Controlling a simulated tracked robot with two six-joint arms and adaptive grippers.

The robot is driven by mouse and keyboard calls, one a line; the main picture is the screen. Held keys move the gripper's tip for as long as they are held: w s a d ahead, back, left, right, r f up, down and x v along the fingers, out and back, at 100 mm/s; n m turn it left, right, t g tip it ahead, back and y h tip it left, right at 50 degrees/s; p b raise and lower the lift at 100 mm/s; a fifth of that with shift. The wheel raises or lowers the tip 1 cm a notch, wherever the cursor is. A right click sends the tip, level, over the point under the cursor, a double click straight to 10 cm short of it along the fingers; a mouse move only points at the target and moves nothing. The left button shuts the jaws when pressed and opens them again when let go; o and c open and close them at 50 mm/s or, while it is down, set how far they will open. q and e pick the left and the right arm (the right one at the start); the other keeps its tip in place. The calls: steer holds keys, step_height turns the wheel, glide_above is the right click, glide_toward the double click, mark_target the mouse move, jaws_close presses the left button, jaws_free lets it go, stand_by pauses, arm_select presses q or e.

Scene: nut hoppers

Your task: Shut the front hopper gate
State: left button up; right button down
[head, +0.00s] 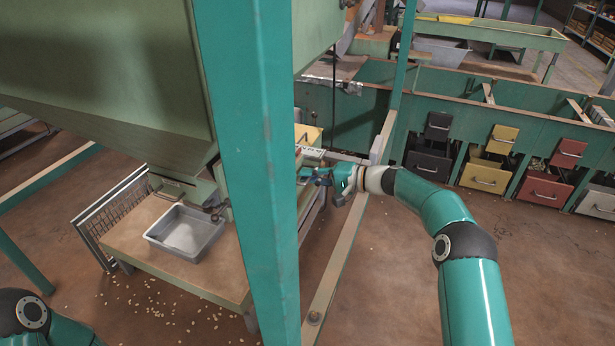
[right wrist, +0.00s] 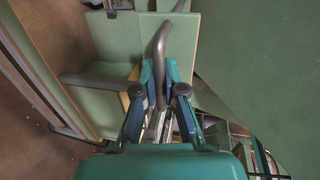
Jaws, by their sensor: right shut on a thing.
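My right gripper (head: 322,178) reaches in from the right, just behind the teal post, beside the work table. In the right wrist view its two blue-padded fingers (right wrist: 165,92) are closed around a bent grey metal handle (right wrist: 161,40). Pale green sheet-metal panels (right wrist: 112,45) lie beyond the handle. The near green hopper (head: 105,75) fills the upper left of the head view, with a chute and metal handle (head: 168,190) under it. I cannot tell how far the gate is open. The post hides part of the area around the right gripper. My left gripper is out of view.
A grey metal tray (head: 187,233) sits on the wooden table (head: 150,250) below the chute. A thick teal post (head: 252,170) stands between the tray and my right gripper. Nuts lie scattered on the floor. Black, yellow, red and white drawers (head: 485,172) line the right.

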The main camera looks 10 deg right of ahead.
steer(key=shift+f, duration=0.15)
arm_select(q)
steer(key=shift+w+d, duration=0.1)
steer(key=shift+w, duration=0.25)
arm_select(e)
steer(key=x, duration=0.3)
steer(key=r+x, duration=0.1)
steer(key=x, duration=0.1)
steer(key=shift+w+a+r, duration=0.1)
steer(key=shift+w+a, duration=0.05)
steer(key=shift+a, duration=0.15)
steer(key=c, duration=1.3)
jaws_free()
steer(key=shift+w+a, duration=0.1)
steer(key=shift+o, duration=0.2)
steer(key=shift+s+d+r, duration=0.1)
steer(key=shift+s+d, duration=0.25)
steer(key=shift+d, duration=0.3)
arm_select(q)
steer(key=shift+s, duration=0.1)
arm_select(e)
steer(key=v, duration=1)
steer(key=shift+s+d, duration=0.25)
steer(key=shift+s, duration=0.05)
